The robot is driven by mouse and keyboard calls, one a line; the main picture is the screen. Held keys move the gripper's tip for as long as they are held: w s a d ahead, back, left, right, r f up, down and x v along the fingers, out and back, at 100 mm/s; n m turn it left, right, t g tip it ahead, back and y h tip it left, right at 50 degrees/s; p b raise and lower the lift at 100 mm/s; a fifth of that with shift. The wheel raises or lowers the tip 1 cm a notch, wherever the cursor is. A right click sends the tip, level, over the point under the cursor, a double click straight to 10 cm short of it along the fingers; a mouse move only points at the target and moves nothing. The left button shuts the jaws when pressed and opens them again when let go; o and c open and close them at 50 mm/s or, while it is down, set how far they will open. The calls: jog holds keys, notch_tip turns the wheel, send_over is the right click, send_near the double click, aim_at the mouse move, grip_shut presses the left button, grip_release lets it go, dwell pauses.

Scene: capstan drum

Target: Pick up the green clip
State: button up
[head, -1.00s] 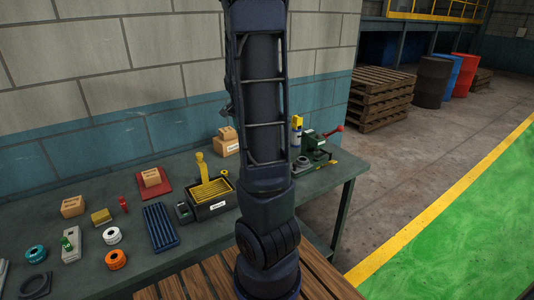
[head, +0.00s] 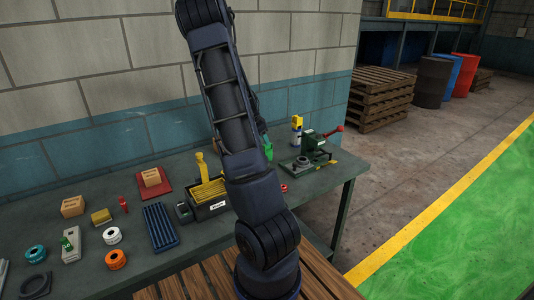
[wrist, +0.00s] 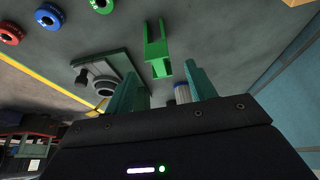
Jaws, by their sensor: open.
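The green clip (wrist: 158,48) shows in the wrist view as a forked bright-green piece on the dark bench top. It lies just beyond my gripper (wrist: 165,86), whose two teal fingers are apart with nothing held between them. The clip is ahead of the fingertips and slightly left of the gap's middle; whether it touches either finger cannot be told. In the head view a green patch shows behind my arm at its right edge, too small and covered to tell clip from fingers.
A dark green tool with a red handle (head: 318,142) stands at the bench's right end; its base plate (wrist: 103,83) is left of my fingers. Several coloured rings (wrist: 50,14) lie beyond. A black bin (head: 207,205) is left of my arm.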

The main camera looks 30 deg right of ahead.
aim_at(268, 149)
jog(key=shift+x, duration=4.15)
jog(key=shift+d, duration=0.15)
jog(key=c, duration=1)
